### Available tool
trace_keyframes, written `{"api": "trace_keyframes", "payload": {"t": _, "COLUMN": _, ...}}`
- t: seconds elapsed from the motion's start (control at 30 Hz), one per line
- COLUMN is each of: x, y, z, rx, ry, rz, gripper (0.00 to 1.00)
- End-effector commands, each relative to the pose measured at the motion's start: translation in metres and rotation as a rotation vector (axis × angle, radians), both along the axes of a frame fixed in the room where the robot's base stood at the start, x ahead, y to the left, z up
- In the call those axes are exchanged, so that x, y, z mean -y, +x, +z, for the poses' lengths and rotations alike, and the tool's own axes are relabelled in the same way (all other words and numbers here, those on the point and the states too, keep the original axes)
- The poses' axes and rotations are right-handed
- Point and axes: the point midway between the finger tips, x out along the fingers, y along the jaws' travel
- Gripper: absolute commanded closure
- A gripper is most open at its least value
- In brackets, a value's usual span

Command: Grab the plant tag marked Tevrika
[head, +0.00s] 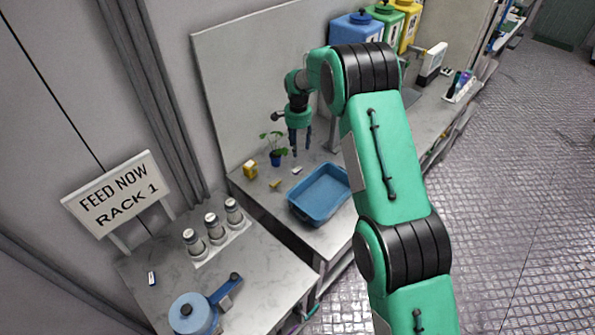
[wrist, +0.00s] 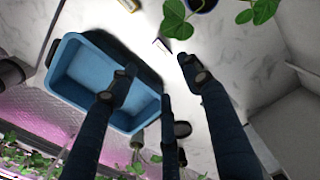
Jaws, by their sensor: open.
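No marking that reads Tevrika can be made out in either view. A small white piece with a dark edge (head: 297,170) lies on the bench between the potted plant and the blue tray; it also shows in the wrist view (wrist: 161,46). It may be a tag, but I cannot tell. A second small white and dark piece (head: 152,278) lies on the near table. My gripper (head: 301,151) hangs above the bench, close over the first white piece and apart from it. In the wrist view its fingers (wrist: 160,76) are spread, with nothing between them.
A blue tray (head: 291,208) stands right of the white piece. A potted plant (head: 276,158) stands behind it, beside the back panel. A yellow box (head: 250,169) and a small yellow piece (head: 275,184) lie to the left. Several capped jars (head: 214,228) stand on the near table.

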Motion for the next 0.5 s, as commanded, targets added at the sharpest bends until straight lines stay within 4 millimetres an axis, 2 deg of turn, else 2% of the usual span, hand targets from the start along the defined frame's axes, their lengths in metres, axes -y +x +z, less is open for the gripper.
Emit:
{"api": "trace_keyframes", "payload": {"t": 0.33, "x": 0.0001, "y": 0.0000, "z": -0.0009, "rx": 0.000, "ry": 0.000, "rz": -0.001, "gripper": 0.51}}
{"api": "trace_keyframes", "payload": {"t": 0.5, "x": 0.0003, "y": -0.0002, "z": -0.0096, "rx": -0.001, "ry": -0.001, "rz": -0.001, "gripper": 0.51}}
